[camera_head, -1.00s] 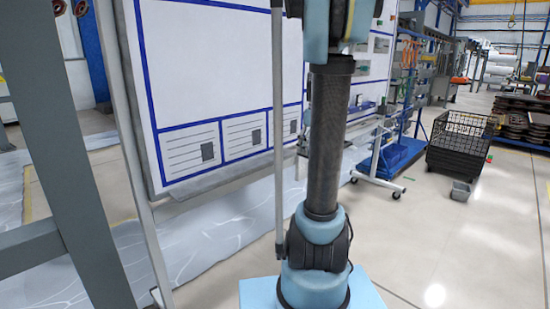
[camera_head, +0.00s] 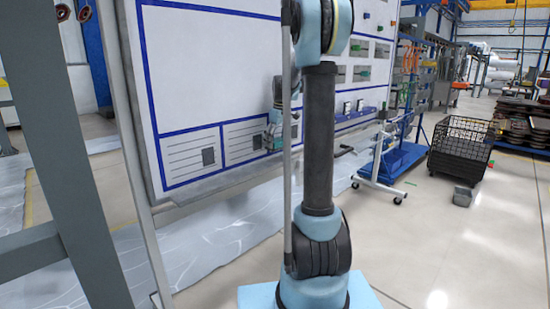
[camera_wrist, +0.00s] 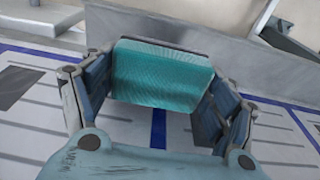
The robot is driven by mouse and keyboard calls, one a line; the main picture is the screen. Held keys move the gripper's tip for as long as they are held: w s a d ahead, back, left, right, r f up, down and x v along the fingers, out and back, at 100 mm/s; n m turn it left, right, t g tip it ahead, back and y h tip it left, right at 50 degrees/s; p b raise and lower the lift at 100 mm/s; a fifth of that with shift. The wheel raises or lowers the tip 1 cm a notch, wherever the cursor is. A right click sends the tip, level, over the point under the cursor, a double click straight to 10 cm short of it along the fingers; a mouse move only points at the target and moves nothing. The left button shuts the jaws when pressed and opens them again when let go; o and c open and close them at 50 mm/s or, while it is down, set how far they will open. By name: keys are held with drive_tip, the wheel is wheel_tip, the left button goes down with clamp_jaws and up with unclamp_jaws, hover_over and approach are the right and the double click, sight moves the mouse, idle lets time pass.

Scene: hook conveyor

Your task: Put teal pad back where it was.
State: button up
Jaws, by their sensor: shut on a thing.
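The teal pad (camera_wrist: 160,75) is a ribbed teal block with a dark far edge. It sits between the two fingers of my gripper (camera_wrist: 160,85) in the wrist view, and the gripper is shut on it. Behind it in that view are a grey ledge and the white board with blue lines (camera_wrist: 270,130). In the head view my wrist (camera_head: 275,120) is in front of the lower part of the board (camera_head: 210,80), partly behind my arm.
A grey post (camera_head: 70,150) stands close at the left. A wheeled stand (camera_head: 380,165) and a black wire crate (camera_head: 460,147) with a small grey bin (camera_head: 463,196) are at the right. The floor at the right front is clear.

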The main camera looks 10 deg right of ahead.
sight(276, 162)
wheel_tip(276, 162, down, 2)
drive_tip(key=shift+f, duration=0.15)
drive_tip(key=shift+w+a+f, duration=0.1)
drive_tip(key=shift+f, duration=1.1)
drive_tip(key=shift+w+a+f, duration=0.1)
drive_tip(key=shift+f, duration=1.05)
drive_tip(key=o, duration=1.1)
